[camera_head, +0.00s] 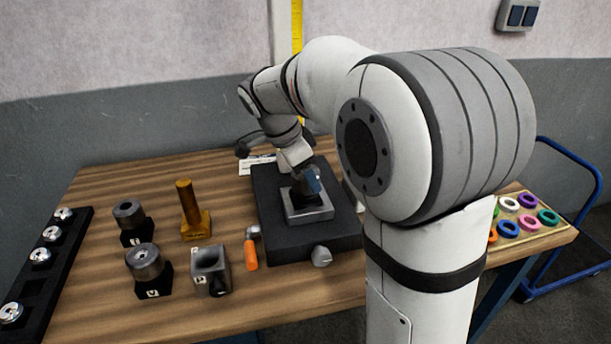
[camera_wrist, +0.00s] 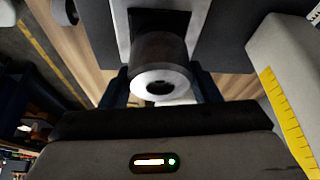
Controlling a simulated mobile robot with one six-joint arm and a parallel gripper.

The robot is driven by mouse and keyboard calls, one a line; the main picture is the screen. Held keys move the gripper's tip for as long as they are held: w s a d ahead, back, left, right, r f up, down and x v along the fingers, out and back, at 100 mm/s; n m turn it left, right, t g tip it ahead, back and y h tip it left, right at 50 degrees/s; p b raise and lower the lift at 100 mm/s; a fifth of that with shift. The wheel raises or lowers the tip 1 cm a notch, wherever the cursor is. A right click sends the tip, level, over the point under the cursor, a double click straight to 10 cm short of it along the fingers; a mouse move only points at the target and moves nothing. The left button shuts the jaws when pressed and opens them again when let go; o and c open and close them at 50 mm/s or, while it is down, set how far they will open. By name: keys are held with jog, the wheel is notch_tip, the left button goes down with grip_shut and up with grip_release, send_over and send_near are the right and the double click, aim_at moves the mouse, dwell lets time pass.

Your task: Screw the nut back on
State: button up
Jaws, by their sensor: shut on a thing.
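My gripper (camera_head: 307,184) points down over a grey square fixture (camera_head: 308,214) on a black base plate (camera_head: 275,222), in the head view. In the wrist view its dark jaws stand on both sides of a dark round piece (camera_wrist: 160,52) with a pale ring-shaped end and a central hole. The jaws are shut on this piece. I cannot tell for certain whether it is the nut. In the head view the gripper hides it, so its contact with the fixture and any thread are not visible.
Left of the plate stand a brass-coloured post (camera_head: 187,203), two dark cylinders (camera_head: 145,261) on black blocks and a grey bored block (camera_head: 211,265). An orange-handled tool (camera_head: 251,254) lies by the plate. A black rack (camera_head: 40,285) is far left; coloured rings (camera_head: 527,200) lie right.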

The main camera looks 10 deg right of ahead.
jog(key=shift+m+g, duration=0.5)
jog(key=shift+m, duration=0.6)
jog(key=shift+r+m+g, duration=0.1)
jog(key=shift+m+g, duration=0.3)
jog(key=shift+m, duration=0.6)
jog(key=m+p, duration=0.1)
jog(key=m, duration=0.1)
jog(key=m+g+y, duration=0.1)
jog(key=m, duration=0.1)
jog(key=shift+m+g+p, duration=0.3)
jog(key=shift+m+p, duration=0.05)
jog(key=shift+m, duration=0.05)
jog(key=shift+m+g+y, duration=0.3)
jog(key=shift+m, duration=0.9)
jog(key=shift+r+m+g+y+p, duration=0.15)
jog(key=shift+m+g+y+p, duration=0.15)
jog(key=shift+m+p, duration=0.55)
jog(key=m+y, duration=0.1)
jog(key=m, duration=0.2)
